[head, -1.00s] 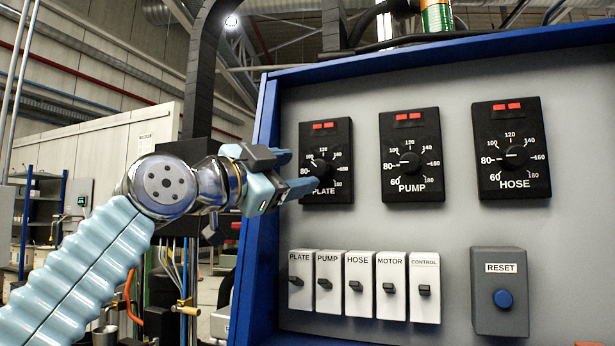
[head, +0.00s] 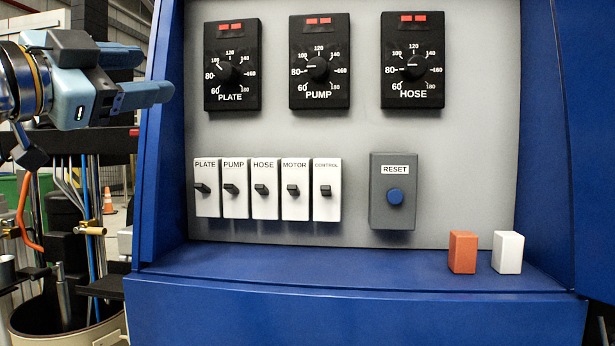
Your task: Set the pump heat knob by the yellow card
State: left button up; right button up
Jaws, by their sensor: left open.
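The pump heat knob (head: 319,68) is a black round knob on the middle dial, labelled PUMP, in the head view. Its white pointer mark faces left, near 80. The plate dial (head: 232,66) is to its left, with its pointer up and left towards 100. The hose dial (head: 413,62) is to its right, with its pointer near 80. My left gripper (head: 155,74) is open and empty at the upper left, its pale blue fingers pointing right, left of the plate dial and apart from the pump knob. No yellow card shows. My right gripper is out of view.
Several white switches (head: 265,188) line the panel below the dials, beside a grey reset box (head: 395,217) with a blue button. An orange block (head: 462,252) and a white block (head: 508,252) stand on the blue ledge (head: 340,272). Blue side walls frame the panel.

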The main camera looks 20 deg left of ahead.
aim_at(318, 68)
jog(key=k, duration=1.5)
